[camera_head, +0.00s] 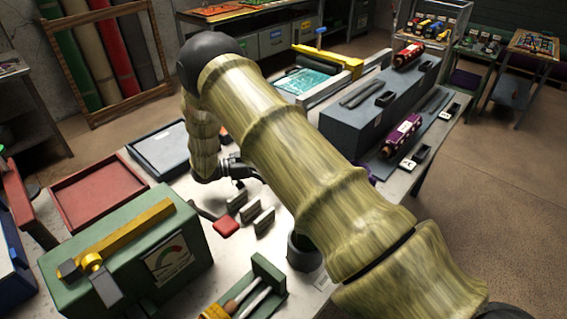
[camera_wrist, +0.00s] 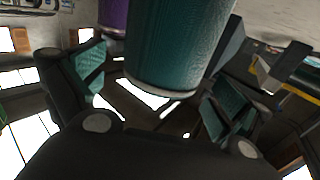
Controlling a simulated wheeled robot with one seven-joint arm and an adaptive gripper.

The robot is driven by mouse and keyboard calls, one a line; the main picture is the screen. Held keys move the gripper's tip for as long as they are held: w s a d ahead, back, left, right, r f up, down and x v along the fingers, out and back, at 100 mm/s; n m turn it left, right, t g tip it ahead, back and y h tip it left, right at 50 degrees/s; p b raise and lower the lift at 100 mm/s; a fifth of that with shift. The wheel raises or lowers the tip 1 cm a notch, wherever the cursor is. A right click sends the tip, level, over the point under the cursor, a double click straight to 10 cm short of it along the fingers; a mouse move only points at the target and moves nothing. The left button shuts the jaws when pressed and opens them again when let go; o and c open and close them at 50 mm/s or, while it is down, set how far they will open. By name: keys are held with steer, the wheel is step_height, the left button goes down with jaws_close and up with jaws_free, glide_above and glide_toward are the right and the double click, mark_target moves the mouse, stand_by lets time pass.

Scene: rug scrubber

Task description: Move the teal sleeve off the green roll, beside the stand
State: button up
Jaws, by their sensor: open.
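In the wrist view a teal ribbed cylinder (camera_wrist: 178,45), which looks like the teal sleeve, stands large between the fingers of my gripper (camera_wrist: 160,88). The fingers are spread wide with teal-looking pads, one on each side, and gaps show between them and the cylinder. A purple cylinder (camera_wrist: 113,15) is just left of it. In the head view my gripper (camera_head: 236,170) is partly hidden by my arm, and I cannot make out the sleeve. A grey stepped stand (camera_head: 350,125) carries a red-ended roll (camera_head: 408,55) and a purple roll (camera_head: 402,135). I cannot identify the green roll on the table.
A red tray (camera_head: 98,190), a grey-blue tray (camera_head: 165,148) and a green box with a yellow lever (camera_head: 150,250) fill the left of the table. Small grey blocks (camera_head: 262,220) and a dark cup (camera_head: 303,252) are near the middle. A yellow-barred frame (camera_head: 330,60) is at the back.

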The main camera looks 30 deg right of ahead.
steer(key=b+v, duration=0.2)
steer(key=v, duration=0.6)
steer(key=shift+b, duration=0.3)
